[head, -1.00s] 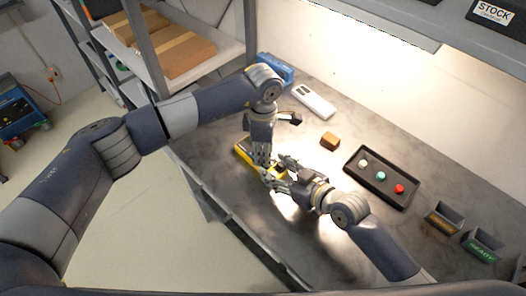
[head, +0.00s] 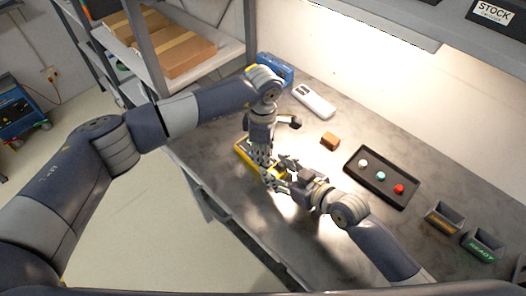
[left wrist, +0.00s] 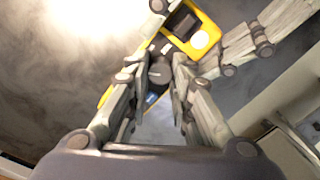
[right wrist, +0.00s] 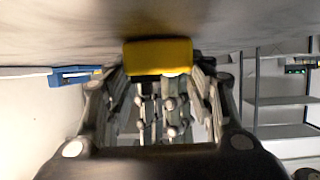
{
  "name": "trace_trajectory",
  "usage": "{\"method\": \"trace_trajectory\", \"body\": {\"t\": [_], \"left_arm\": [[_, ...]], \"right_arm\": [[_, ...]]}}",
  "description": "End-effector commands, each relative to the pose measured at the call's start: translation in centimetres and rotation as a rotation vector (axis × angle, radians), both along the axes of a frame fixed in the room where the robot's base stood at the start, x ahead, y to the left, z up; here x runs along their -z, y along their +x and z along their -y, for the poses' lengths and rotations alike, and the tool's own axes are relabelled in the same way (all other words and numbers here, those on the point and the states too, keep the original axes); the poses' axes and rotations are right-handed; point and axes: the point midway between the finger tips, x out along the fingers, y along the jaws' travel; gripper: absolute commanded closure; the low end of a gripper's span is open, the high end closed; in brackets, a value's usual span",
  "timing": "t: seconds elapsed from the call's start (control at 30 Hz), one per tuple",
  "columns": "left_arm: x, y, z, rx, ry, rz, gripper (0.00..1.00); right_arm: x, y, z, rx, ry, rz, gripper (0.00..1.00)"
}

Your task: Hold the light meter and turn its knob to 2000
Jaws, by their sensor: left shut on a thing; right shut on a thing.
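The light meter (head: 243,152) is yellow and dark and lies on the grey bench near its front edge, partly covered by both grippers. In the left wrist view the meter (left wrist: 208,22) shows a white round dome and a dark screen. My left gripper (head: 262,164) points down from above, its fingers shut on the dark round knob (left wrist: 160,73) on the meter's face. My right gripper (head: 272,176) is shut on the meter's near-right end. Its wrist view shows the yellow end (right wrist: 160,56) at the fingertips. The knob's dial marks and setting cannot be read.
A black tray (head: 374,198) with white, teal and red round pieces lies right of the grippers. A brown block (head: 330,141), a white device (head: 314,102) and a blue item (head: 275,69) lie farther back. Two dark bins (head: 443,218) (head: 483,245) stand at the right. A shelf rises at the left.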

Motion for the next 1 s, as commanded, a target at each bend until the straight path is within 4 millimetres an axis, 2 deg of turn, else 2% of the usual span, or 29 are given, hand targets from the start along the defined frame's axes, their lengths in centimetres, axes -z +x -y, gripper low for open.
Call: {"method": "trace_trajectory", "body": {"t": [0.6,1.0], "left_arm": [[-0.08,0.24,0.04,0.434,0.000,0.002,1.00],[-0.11,0.30,0.09,0.543,0.000,0.003,1.00]], "right_arm": [[0.11,-0.05,0.02,0.000,-0.002,-0.002,0.81],[0.12,-0.05,0.02,0.000,-0.001,-0.003,0.81]]}}
